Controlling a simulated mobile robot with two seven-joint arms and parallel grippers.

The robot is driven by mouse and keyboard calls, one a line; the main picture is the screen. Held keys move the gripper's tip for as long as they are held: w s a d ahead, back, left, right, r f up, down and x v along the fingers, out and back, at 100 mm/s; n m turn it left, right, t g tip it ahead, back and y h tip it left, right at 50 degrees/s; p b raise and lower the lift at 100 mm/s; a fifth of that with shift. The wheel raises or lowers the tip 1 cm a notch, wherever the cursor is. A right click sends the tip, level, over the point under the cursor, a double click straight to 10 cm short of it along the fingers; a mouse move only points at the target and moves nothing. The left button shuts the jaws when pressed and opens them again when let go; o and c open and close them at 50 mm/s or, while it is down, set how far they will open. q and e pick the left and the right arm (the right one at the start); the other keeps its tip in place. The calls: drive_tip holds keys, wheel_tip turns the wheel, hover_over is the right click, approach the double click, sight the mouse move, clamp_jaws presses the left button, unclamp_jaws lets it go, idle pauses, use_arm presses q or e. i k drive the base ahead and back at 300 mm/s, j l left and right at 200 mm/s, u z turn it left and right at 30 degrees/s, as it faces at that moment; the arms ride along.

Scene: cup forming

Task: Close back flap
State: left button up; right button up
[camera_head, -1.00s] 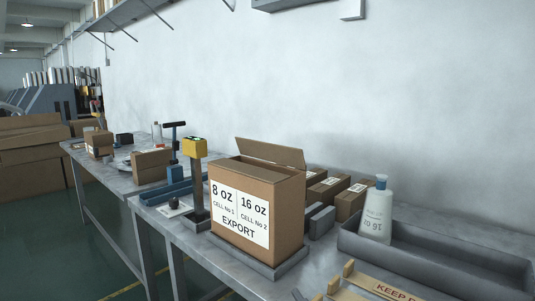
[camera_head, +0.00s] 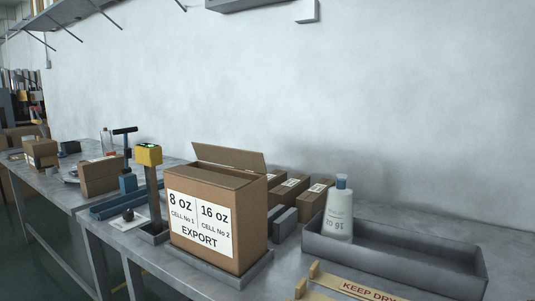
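The export carton (camera_head: 215,262) stands upright on a grey tray-like base (camera_head: 258,272) on the workbench. Its front label (camera_head: 199,226) reads 8 oz Cell No 1, 16 oz Cell No 2, EXPORT. The back flap (camera_head: 229,158) stands up and leans back along the rear top edge, on the wall side. The rest of the carton's top looks low and flat; I cannot tell how its other flaps lie. Neither of my grippers is in view.
A yellow-headed post (camera_head: 148,155) stands just left of the carton. Small brown boxes (camera_head: 289,190) and grey blocks (camera_head: 284,222) sit behind and right of it. A grey bin (camera_head: 400,262) holds a white bottle (camera_head: 339,214). A KEEP DRY board (camera_head: 365,289) lies in front.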

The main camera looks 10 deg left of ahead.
sight(226, 157)
drive_tip(key=j+z, duration=0.3)
drive_tip(key=j, duration=0.15)
drive_tip(key=j+z, duration=0.3)
drive_tip(key=j, duration=0.15)
drive_tip(key=j+z, duration=0.2)
drive_tip(key=j, duration=0.7)
drive_tip(key=k, duration=0.05)
